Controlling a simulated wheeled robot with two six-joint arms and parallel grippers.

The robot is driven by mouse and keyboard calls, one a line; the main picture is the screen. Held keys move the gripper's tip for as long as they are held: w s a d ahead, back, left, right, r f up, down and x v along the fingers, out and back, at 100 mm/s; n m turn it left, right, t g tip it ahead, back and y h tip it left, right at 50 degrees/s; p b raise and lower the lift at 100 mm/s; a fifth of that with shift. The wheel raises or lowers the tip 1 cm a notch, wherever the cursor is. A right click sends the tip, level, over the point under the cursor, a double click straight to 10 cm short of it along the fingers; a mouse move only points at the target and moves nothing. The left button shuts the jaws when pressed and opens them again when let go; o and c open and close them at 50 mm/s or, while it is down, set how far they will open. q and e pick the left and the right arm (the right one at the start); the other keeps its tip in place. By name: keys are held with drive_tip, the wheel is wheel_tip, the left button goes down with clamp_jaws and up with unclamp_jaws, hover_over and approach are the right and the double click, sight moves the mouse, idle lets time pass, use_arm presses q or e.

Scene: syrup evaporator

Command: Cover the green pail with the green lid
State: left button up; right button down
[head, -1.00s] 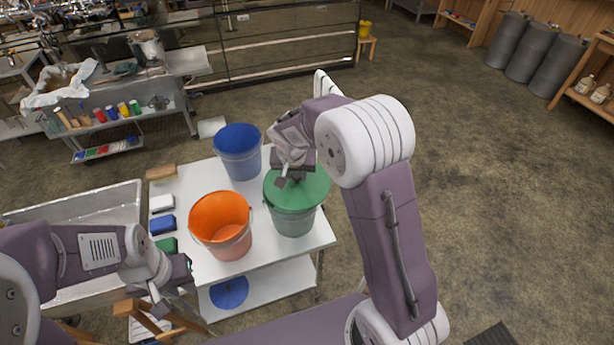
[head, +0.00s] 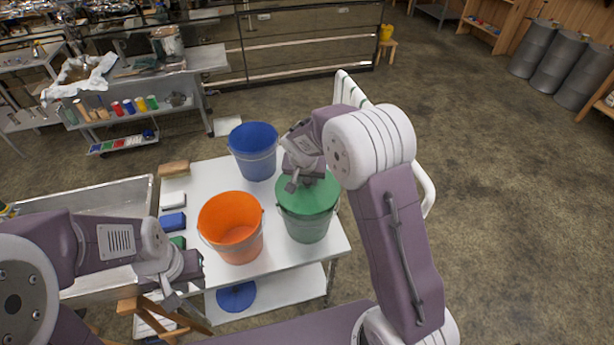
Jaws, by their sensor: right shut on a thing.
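The green pail (head: 308,229) stands upright at the right side of the white cart. The green lid (head: 320,197) lies over its mouth, roughly level. I cannot tell whether its rim is pressed all the way down. My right gripper (head: 297,184) is above the lid and shut on it; the wrist and fingers hide its far part and grip point. My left gripper (head: 180,290) hangs low at the left, in front of the cart, away from the pail. Whether its fingers are apart is unclear.
An orange bucket (head: 234,238) stands left of the green pail and a blue bucket (head: 254,160) behind it. A blue disc (head: 236,297) lies on the lower shelf. Brushes or blocks (head: 173,200) line the cart's left edge by the sink (head: 112,198). The floor at right is clear.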

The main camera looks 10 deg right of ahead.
drive_tip(key=shift+s+f+b, duration=0.15)
drive_tip(key=shift+f+b, duration=0.45)
drive_tip(key=shift+f, duration=0.25)
drive_tip(key=shift+w, duration=0.25)
drive_tip(key=shift+s, duration=0.2)
drive_tip(key=shift+f+b, duration=0.45)
drive_tip(key=shift+b, duration=0.05)
drive_tip(key=c, duration=1)
unclamp_jaws()
